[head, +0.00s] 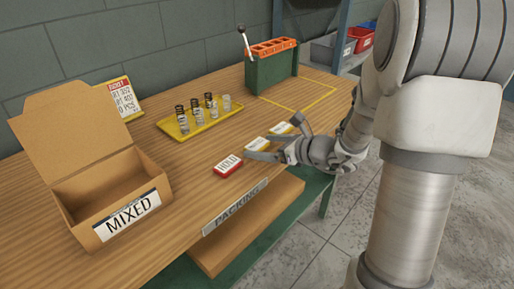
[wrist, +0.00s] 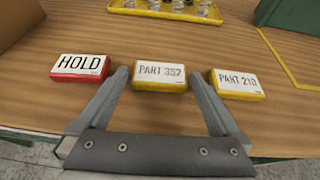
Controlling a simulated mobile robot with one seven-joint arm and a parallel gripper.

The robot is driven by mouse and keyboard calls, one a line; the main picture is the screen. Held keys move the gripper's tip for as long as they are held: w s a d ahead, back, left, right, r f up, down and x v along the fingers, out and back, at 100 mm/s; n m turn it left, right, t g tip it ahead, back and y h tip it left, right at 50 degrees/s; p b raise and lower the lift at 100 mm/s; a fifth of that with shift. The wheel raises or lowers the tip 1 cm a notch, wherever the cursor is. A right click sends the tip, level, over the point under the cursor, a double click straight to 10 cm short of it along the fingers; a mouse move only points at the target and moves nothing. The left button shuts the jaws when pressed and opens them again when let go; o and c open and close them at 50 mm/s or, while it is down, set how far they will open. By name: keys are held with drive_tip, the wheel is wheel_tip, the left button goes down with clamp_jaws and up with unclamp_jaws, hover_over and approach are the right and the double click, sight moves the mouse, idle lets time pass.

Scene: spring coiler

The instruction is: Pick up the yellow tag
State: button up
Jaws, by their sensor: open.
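Two yellow tags with white faces lie flat on the wooden bench. One reads PART 352 (wrist: 160,82) and the other, to its right, reads PART 210 (wrist: 238,88). In the head view they are partly behind my gripper, PART 352 (head: 257,144) nearer and PART 210 (head: 281,128) farther. My gripper (head: 274,137) is open and empty above the bench front. In the wrist view its two fingers (wrist: 158,74) point at the PART 352 tag, one on each side of it in the picture. I cannot tell the height gap.
A red HOLD tag (head: 228,166) lies left of the yellow tags. A yellow tray (head: 208,122) with several springs stands behind. An open MIXED box (head: 75,207) is at left, a green stand with an orange top (head: 270,72) at the back. The bench's front edge is close.

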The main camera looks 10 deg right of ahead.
drive_tip(key=shift+c, duration=0.2)
drive_tip(key=c, duration=1)
